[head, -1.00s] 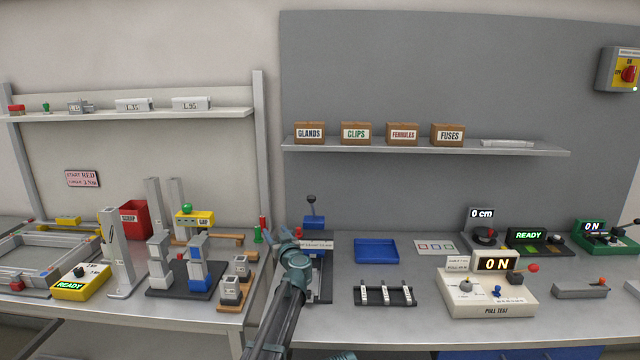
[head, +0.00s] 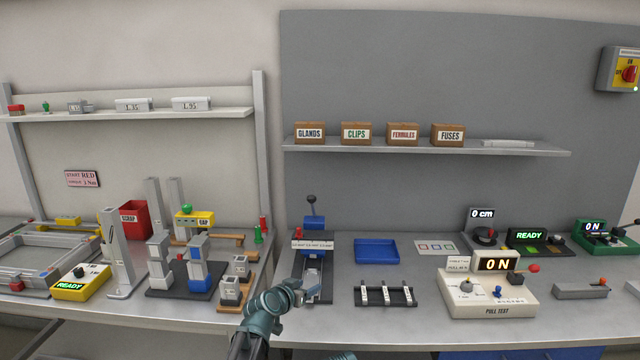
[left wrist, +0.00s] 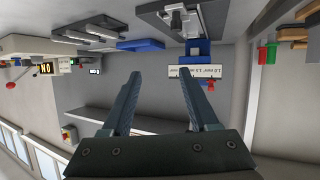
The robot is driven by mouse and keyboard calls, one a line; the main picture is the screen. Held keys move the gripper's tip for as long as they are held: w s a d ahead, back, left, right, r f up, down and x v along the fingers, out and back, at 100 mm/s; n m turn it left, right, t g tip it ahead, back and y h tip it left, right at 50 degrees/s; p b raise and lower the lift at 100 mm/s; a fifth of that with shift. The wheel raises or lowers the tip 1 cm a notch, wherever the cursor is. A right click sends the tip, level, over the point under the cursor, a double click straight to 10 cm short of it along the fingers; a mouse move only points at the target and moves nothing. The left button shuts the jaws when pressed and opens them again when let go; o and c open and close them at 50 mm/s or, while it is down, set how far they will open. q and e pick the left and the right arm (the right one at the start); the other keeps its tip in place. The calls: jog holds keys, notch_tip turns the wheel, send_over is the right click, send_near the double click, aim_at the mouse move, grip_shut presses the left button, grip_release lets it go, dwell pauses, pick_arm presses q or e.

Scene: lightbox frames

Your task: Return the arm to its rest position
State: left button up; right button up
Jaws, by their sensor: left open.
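My left arm comes in from the bottom of the head view. Its gripper (head: 308,290) is over the front of the right bench, beside the lower end of the clamp fixture with the blue block (head: 314,222). In the left wrist view the two fingers (left wrist: 162,98) stand wide apart with nothing between them. The fixture and its white label also show there, upside down, beyond the fingers (left wrist: 195,71). My right gripper is not in view.
A black rack with white pieces (head: 384,296) and a blue tray (head: 376,251) lie to the right. The pull test box (head: 490,298) stands farther right. On the left bench, grey blocks (head: 231,291) stand near the edge. A shelf (head: 430,148) carries labelled boxes above.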

pick_arm(q)
jog(key=s+a+f+n+g+y, duration=0.15)
jog(key=s+a+f+g, duration=0.3)
jog(key=s, duration=0.55)
jog(key=s+a+f+n+g+y, duration=0.1)
jog(key=s+a+f+g+y, duration=0.25)
jog(key=s, duration=0.55)
jog(key=s+a+f+n+g+y, duration=0.1)
jog(key=s+a+f+n+g, duration=0.15)
jog(key=s+a+f, duration=0.55)
jog(key=s+d+f+m+g+y+b, duration=0.1)
jog(key=s+d+f+m+b, duration=0.1)
jog(key=s+d+f+b, duration=0.4)
jog(key=s+d+f+m+g+b, duration=0.15)
jog(key=d+b, duration=0.25)
jog(key=d, duration=0.4)
notch_tip(320, 180, up, 14)
jog(key=p, duration=1.4)
jog(key=shift+s+m+t, duration=0.25)
jog(key=shift+m+t, duration=0.15)
jog(key=shift+m, duration=0.05)
